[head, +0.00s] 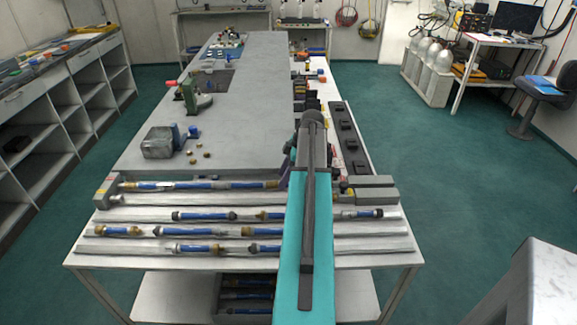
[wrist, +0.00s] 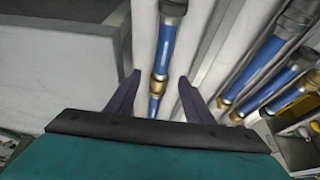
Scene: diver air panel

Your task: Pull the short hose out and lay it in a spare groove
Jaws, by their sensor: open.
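My gripper (wrist: 159,78) is open, its two dark fingers pointing up the wrist view. A blue hose (wrist: 166,45) with a brass fitting (wrist: 159,86) runs between the fingertips in that picture. I cannot tell whether the fingers are level with it; neither is seen closed on it. A blue hose (head: 222,185) lies in the back groove, and more lie in the front grooves (head: 130,249). Which is the short hose is not clear.
More blue hoses (wrist: 262,60) lie to the right in the wrist view. A crate of hoses (head: 245,312) stands on the lower shelf. A grey box (head: 158,143), brass fittings (head: 193,153) and a green device (head: 190,95) stand on the panel. The front-left groove stretch (head: 110,246) is bare.

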